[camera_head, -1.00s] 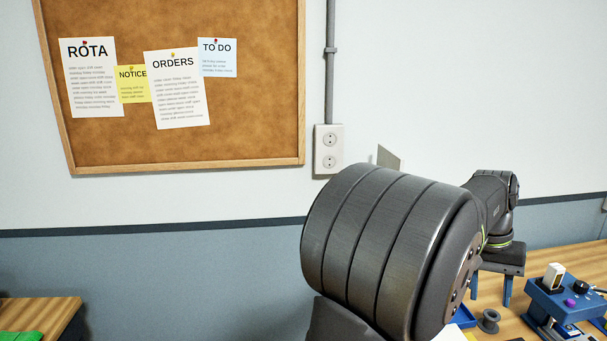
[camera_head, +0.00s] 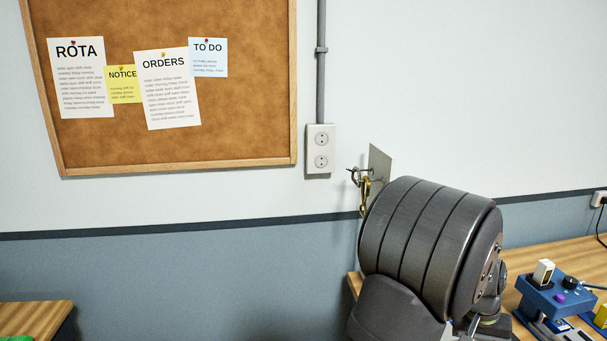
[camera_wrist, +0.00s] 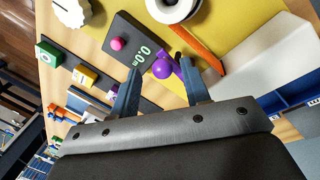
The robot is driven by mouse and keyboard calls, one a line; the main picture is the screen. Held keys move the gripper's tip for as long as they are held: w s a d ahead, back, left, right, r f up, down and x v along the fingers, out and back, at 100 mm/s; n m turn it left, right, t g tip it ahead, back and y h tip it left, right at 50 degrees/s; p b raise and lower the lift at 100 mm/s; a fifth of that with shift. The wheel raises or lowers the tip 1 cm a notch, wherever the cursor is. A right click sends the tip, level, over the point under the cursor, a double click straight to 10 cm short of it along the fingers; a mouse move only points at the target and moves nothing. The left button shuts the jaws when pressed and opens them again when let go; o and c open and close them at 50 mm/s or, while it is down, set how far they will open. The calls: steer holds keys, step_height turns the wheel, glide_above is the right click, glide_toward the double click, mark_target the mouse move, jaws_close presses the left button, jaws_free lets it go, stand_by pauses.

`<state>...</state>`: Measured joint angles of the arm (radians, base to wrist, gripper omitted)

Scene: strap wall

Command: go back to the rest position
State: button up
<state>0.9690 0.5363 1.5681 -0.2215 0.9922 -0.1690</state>
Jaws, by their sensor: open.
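My gripper (camera_wrist: 160,85) shows in the wrist view with its two blue-grey fingers spread apart. It is open. A purple knob (camera_wrist: 163,68) shows between and beyond the fingertips; I cannot tell how far it is from them. In the head view my dark grey arm fills the lower right, and my gripper is hidden there. A grey wall plate (camera_head: 380,162) with a hook (camera_head: 355,175) is on the wall behind my arm. A brass-coloured clip (camera_head: 365,193) hangs at the hook, partly hidden by my arm.
A corkboard (camera_head: 170,90) and a socket (camera_head: 320,148) are on the wall. A second wooden top (camera_head: 35,315) is at lower left. The wrist view shows a white roll (camera_wrist: 172,8) and an orange stick (camera_wrist: 197,47).

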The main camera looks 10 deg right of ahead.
steer(key=shift+d+n, duration=0.5)
steer(key=shift+n, duration=0.6)
steer(key=w+a+r, duration=0.2)
steer(key=a+r, duration=0.1)
steer(key=r, duration=1.4)
steer(key=shift+w+f+m, duration=0.4)
steer(key=shift+f+m, duration=0.05)
steer(key=shift+m, duration=0.95)
steer(key=shift+w+f+m, duration=0.45)
steer(key=shift+f+m, duration=0.05)
steer(key=shift+m, duration=0.9)
steer(key=shift+w+f+m, duration=0.4)
steer(key=shift+f+m, duration=0.05)
steer(key=shift+m, duration=0.95)
steer(key=shift+a, duration=0.15)
